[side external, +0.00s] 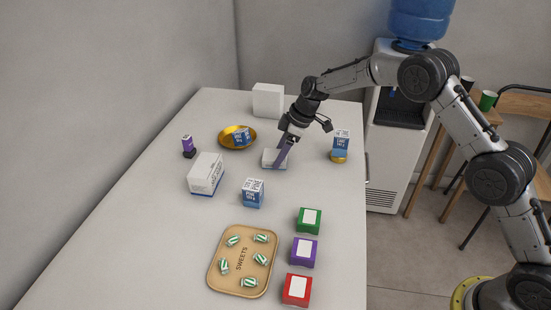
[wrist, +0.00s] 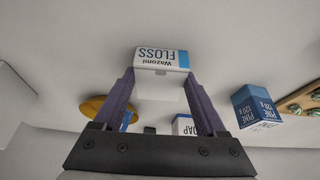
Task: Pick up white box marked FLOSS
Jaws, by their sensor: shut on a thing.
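The white box marked FLOSS (wrist: 162,60) has a blue edge strip and sits between the two purple fingers of my gripper (wrist: 160,95) in the wrist view. My gripper is shut on it. In the side view my gripper (side external: 282,152) points down at the counter, and the small white box (side external: 269,160) is at its fingertips. One finger partly hides the box there. I cannot tell whether the box touches the counter or is slightly raised.
A gold dish (side external: 226,141) with a blue box stands left of my gripper. Another blue box (side external: 342,140) on a gold base is at right. A white carton (side external: 205,174), a PINE box (side external: 253,193), a SWEETS tray (side external: 213,277) and green (side external: 309,221), purple and red boxes stand nearer.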

